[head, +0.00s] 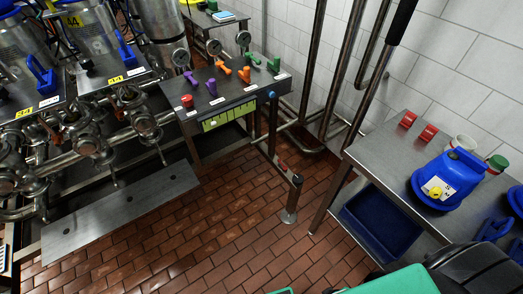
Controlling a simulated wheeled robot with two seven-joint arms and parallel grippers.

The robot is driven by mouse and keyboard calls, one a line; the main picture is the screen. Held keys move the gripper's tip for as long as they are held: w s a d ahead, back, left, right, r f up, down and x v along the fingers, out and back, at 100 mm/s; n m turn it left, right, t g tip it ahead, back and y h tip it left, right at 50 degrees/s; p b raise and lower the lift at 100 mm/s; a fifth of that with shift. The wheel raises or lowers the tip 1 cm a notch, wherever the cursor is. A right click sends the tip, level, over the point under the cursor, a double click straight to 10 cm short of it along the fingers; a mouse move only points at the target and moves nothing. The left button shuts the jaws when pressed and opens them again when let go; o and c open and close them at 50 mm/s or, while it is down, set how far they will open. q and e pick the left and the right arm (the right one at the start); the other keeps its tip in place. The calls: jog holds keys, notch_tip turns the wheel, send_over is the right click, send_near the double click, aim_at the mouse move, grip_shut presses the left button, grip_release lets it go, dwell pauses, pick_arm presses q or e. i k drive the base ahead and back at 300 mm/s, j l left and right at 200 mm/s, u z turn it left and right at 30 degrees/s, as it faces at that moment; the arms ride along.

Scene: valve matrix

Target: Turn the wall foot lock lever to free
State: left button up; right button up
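I cannot tell for certain which part is the wall foot lock lever. A small red-marked piece (283,165) sits on a low bar that runs from the control table's leg to a short post (293,197). The post stands on a round foot (289,216) on the tiled floor. Whether the red-marked piece is a lever, and how it is set, is too small to tell. Neither of my grippers is in view.
A control table (240,97) with coloured handles stands beside the wall pipes (313,60). A dark-gripped rod (402,20) slants down near the wall. At right, a steel table (375,150) carries a blue container (450,180). Brick-coloured floor (215,235) is clear between.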

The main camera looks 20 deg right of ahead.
aim_at(285, 168)
jog(key=i+j+z, duration=0.75)
jog(key=j+z, duration=0.15)
jog(key=j, duration=0.1)
